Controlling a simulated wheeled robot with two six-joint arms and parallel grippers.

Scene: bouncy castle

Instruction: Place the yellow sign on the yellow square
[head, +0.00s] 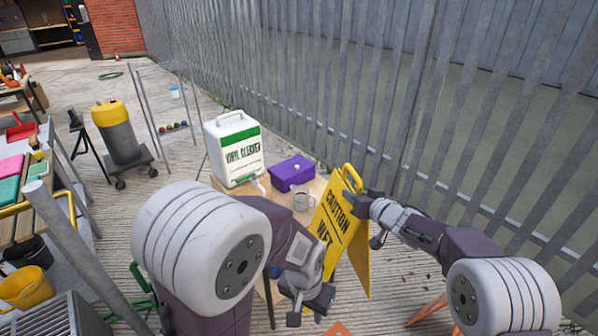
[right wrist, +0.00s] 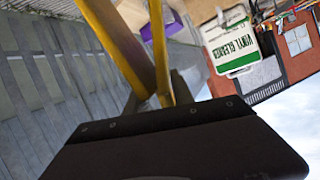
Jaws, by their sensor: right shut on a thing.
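The yellow caution sign (head: 336,222), a folding A-frame with black lettering, is held upright beside the table's right side in the head view. My right gripper (head: 366,204) is shut on its right edge below the top handle. In the right wrist view the sign shows as yellow bars (right wrist: 118,40) running down to the gripper (right wrist: 160,98). My left gripper (head: 308,304) hangs low in front of the table, open and empty. I cannot make out a yellow square in either view; the sign and my arms hide part of the ground.
The table (head: 282,204) bears a vinyl cleaner jug (head: 232,150), a purple box (head: 292,173) and a mug (head: 303,200). A metal fence (head: 400,90) runs behind. Orange pieces (head: 430,308) lie on the ground at lower right. A yellow-topped canister (head: 118,132) stands left.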

